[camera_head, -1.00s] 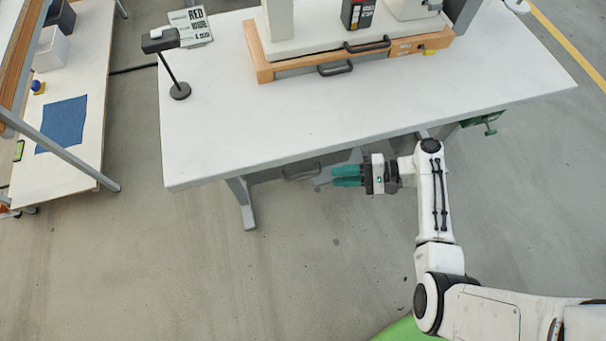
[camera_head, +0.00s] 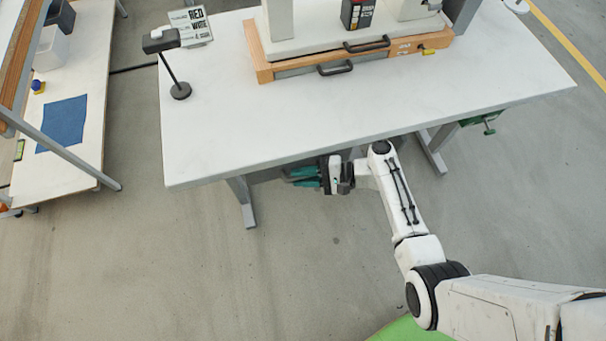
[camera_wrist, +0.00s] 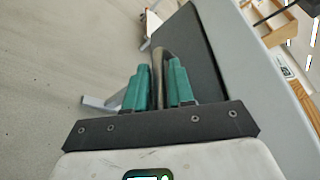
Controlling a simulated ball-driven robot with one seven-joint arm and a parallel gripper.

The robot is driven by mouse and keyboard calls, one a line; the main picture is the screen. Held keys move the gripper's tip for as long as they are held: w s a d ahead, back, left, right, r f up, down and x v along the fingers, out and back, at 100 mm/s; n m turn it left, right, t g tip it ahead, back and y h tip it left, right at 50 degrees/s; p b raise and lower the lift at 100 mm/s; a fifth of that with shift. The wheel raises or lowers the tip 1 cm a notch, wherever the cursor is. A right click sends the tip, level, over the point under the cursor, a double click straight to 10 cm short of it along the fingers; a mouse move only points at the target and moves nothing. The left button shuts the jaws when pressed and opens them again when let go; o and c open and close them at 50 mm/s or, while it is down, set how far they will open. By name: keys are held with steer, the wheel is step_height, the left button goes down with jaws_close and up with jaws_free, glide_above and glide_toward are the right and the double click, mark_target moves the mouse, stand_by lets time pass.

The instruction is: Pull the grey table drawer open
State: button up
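The grey drawer (camera_head: 266,175) sits under the front edge of the white table, mostly hidden by the tabletop. In the wrist view its dark grey front (camera_wrist: 193,48) runs beside my fingers. Its bar handle (camera_wrist: 157,66) stands between my two teal fingertips. My gripper (camera_head: 301,177) is at the handle, just below the table's front edge. In the wrist view my gripper (camera_wrist: 158,88) looks open, with one finger on each side of the bar and narrow gaps. Contact with the bar is not clear. The drawer looks closed.
The floor in front is clear.

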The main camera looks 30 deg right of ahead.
jaws_close()
stand_by(0.5)
steer(key=s+a+p, duration=0.2)
steer(key=s+p, duration=0.1)
steer(key=s, duration=0.6)
steer(key=s+a+p, duration=0.2)
steer(key=s+p, duration=0.1)
steer(key=s, duration=0.6)
steer(key=shift+s+a, duration=0.15)
steer(key=shift+a, duration=0.25)
jaws_free()
